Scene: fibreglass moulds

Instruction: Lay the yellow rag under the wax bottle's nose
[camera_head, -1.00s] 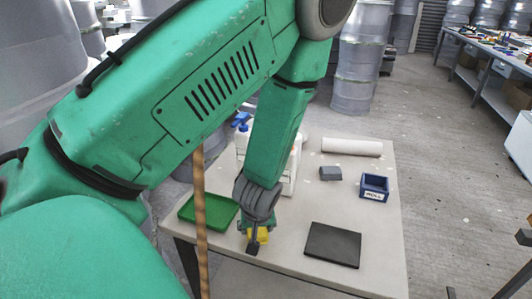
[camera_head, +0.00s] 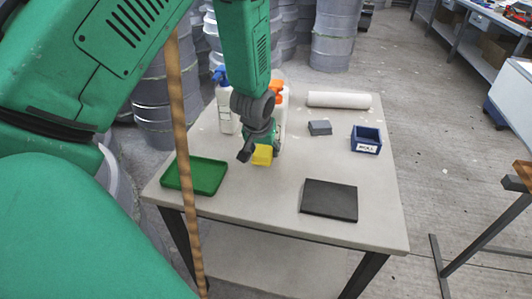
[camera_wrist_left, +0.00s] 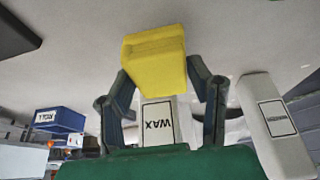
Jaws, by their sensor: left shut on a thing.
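My left gripper (camera_head: 261,150) is shut on the yellow rag (camera_head: 263,156), a folded block, over the table near the bottles. In the left wrist view the rag (camera_wrist_left: 157,60) sits between the two fingertips (camera_wrist_left: 160,78). The wax bottle (camera_wrist_left: 158,122) shows upside down behind it, its label reading WAX; the rag and gripper hide part of it. In the head view, the white bottle with an orange spray top (camera_head: 279,93) stands behind my gripper and appears to be the wax bottle, partly hidden. My right gripper is not in view.
A blue-topped white bottle (camera_head: 227,115) stands left of the wax bottle. A green tray (camera_head: 208,176) lies front left, a dark slab (camera_head: 330,199) front right. Mid-table is clear.

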